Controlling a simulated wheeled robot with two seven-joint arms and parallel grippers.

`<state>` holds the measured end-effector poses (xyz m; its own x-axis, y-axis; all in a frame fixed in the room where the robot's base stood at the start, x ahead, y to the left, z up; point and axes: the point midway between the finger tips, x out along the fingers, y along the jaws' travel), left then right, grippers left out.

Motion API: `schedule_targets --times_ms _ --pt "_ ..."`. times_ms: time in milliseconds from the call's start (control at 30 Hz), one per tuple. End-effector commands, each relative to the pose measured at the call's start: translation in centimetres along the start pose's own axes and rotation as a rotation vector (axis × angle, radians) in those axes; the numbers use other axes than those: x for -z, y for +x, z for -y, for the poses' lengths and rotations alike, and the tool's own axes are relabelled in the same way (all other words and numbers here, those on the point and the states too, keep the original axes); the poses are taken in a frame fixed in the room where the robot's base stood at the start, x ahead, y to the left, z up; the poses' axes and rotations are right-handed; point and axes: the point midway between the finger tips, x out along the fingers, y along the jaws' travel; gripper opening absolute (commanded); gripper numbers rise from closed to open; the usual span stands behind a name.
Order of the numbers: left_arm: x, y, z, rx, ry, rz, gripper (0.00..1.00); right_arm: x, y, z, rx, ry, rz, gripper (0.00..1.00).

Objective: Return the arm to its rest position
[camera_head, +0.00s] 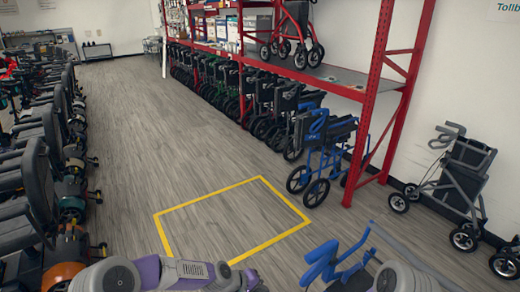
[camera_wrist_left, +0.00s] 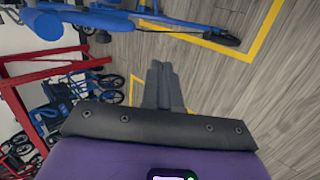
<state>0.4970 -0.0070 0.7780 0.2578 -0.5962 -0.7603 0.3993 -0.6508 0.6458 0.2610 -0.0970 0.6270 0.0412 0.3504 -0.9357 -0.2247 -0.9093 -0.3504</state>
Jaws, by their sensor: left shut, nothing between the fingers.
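My left arm (camera_head: 185,274), purple and grey, lies low along the bottom edge of the head view, over the floor near the yellow outline. Its gripper is not clearly seen there. In the left wrist view my left gripper (camera_wrist_left: 161,66) points away from the camera with its grey fingers together and nothing between them. A grey part of my other arm shows at the bottom right of the head view. My right gripper is not in view.
A blue rollator (camera_head: 335,262) stands close by at bottom right; its blue frame (camera_wrist_left: 100,18) crosses the wrist view. Scooters (camera_head: 40,170) line the left. Red racking (camera_head: 370,105) with wheelchairs stands right, a grey rollator (camera_head: 460,175) beyond. The yellow-outlined floor (camera_head: 232,215) is clear.

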Motion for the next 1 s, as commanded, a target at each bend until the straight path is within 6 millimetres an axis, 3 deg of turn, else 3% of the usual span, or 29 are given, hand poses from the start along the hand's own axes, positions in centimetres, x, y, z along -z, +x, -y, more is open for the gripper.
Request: schedule_targets --times_ms 167,300,400,500,667,1000 --pt "-3.3 1.4 8.3 0.123 0.054 0.014 0.0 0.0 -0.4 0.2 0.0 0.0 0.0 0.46" --pt "-7.8 1.2 16.4 0.238 0.132 0.043 0.0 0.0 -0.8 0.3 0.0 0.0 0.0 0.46" --pt "-11.0 0.1 20.8 0.299 0.182 0.07 0.0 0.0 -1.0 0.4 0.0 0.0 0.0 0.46" --pt "-13.4 -0.9 23.5 0.337 0.218 0.094 0.0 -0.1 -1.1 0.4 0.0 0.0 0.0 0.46" --pt "-14.9 -1.7 25.1 0.359 0.244 0.109 0.0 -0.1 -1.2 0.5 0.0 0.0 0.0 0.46" --pt "-14.9 -1.7 25.1 0.359 0.244 0.109 0.0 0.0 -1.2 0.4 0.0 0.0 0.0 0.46"
